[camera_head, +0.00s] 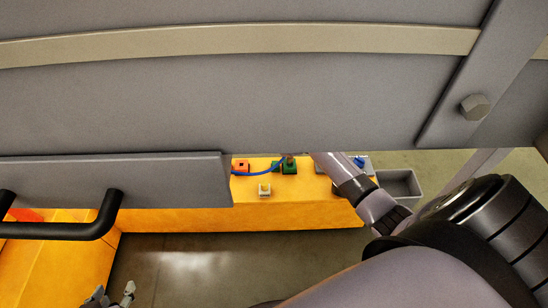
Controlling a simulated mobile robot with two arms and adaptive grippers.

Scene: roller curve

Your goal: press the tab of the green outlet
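The green outlet (289,169) is a small block on the orange bench, just below the lower edge of a large grey panel. A brownish piece stands on it; I cannot tell whether that is the tab. A blue cable (262,171) runs from the left to the outlet. My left gripper (112,296) shows only its fingertips at the bottom left edge; they are apart, with nothing visible between them, far from the outlet. My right arm reaches from the lower right towards the bench just right of the outlet; its gripper is hidden behind the panel.
The large grey panel (180,105) fills the upper view. A black handle (75,230) sits at left. On the orange bench (215,220) are a red-orange block (241,166), a cream block (264,190) and a blue piece (359,162). A grey bin (412,184) stands at right.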

